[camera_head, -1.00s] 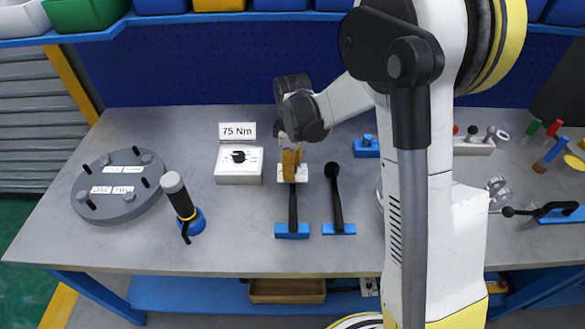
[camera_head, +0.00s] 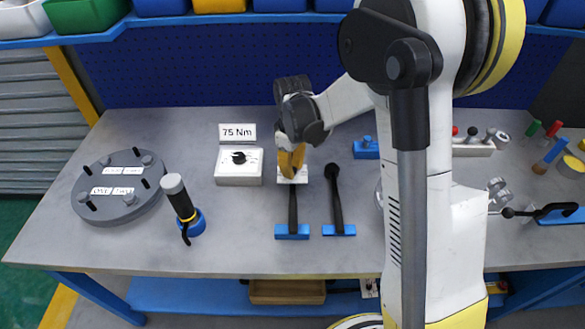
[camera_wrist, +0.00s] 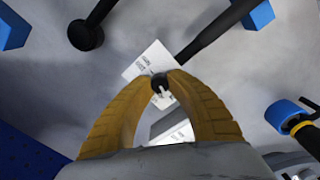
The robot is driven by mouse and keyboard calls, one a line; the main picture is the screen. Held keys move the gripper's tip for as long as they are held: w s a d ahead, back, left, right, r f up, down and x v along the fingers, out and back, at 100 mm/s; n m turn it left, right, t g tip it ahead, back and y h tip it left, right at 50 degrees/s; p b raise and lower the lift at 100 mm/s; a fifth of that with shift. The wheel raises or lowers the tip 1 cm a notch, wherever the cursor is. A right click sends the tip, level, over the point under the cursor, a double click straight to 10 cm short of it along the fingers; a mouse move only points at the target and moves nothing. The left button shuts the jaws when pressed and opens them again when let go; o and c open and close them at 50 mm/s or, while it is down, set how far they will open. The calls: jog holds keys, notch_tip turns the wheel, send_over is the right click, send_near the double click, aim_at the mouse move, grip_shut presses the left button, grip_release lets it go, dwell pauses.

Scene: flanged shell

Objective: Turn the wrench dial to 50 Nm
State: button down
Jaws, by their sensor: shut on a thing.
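My gripper (camera_head: 290,168) points down at the white dial plate (camera_head: 301,173) at the upper end of a black-handled wrench (camera_head: 293,208). In the wrist view, the yellow fingers (camera_wrist: 161,80) are shut on a small black knob (camera_wrist: 159,83) with a pale pointer mark. Part of the white plate (camera_wrist: 143,62) shows beyond the fingertips; its print is too small to read. The fingers hide the rest of the dial. A grey box with a black knob (camera_head: 239,158) stands left of the wrench, under a sign (camera_head: 237,132) reading "75 Nm".
A second black wrench (camera_head: 335,195) with a round head lies close on the right. A torch-like tool (camera_head: 178,195) stands upright at the left, beside a round grey flange (camera_head: 118,188) with several pins. The front of the bench is clear.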

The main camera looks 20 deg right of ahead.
jog(key=m, duration=0.4)
jog(key=shift+m, duration=2.2)
jog(key=c, duration=1.2)
grip_release()
jog(key=shift+c, duration=0.2)
notch_tip(320, 180, up, 12)
